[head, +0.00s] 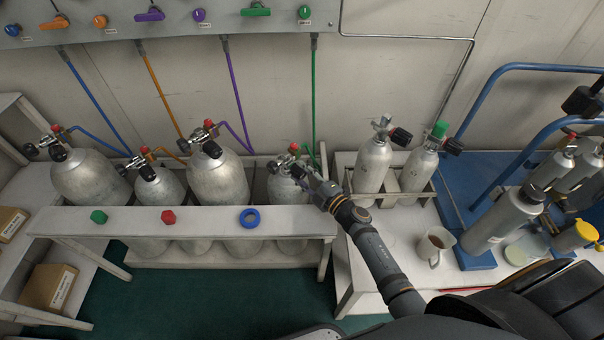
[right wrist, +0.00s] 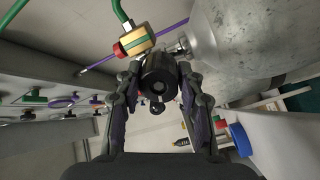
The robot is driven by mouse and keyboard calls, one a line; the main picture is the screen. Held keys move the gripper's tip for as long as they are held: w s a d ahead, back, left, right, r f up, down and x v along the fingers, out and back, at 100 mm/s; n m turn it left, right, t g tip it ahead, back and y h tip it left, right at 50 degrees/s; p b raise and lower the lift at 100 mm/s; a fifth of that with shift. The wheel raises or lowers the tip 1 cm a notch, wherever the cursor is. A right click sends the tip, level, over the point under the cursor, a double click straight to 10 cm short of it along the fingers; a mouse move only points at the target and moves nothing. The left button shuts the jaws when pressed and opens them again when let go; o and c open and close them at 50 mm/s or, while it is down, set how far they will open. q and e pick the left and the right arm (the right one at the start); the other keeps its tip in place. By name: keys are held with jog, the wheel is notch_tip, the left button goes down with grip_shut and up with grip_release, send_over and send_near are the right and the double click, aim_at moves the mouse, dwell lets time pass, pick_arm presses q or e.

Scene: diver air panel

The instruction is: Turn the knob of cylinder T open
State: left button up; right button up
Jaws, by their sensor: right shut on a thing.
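Several grey cylinders stand in the bench rack on the left, joined by hoses to the wall panel. My right gripper (head: 308,176) is at the valve of the rightmost one, the green-hose cylinder (head: 287,190). In the right wrist view its fingers (right wrist: 158,100) are closed around the sides of a round black knob (right wrist: 158,75). Behind the knob are a brass-coloured fitting with green and red parts (right wrist: 134,42) and the cylinder's grey shoulder (right wrist: 245,35). My gripper hides the knob in the head view. No letter T is legible on a cylinder. My left gripper is out of view.
Two loose cylinders and a mug (head: 434,244) stand on the right table, close to my right arm. A blue trolley frame (head: 500,85) is farther right.

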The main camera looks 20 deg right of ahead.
jog(key=o, duration=1.2)
jog(key=shift+c, duration=0.2)
jog(key=v, duration=1.2)
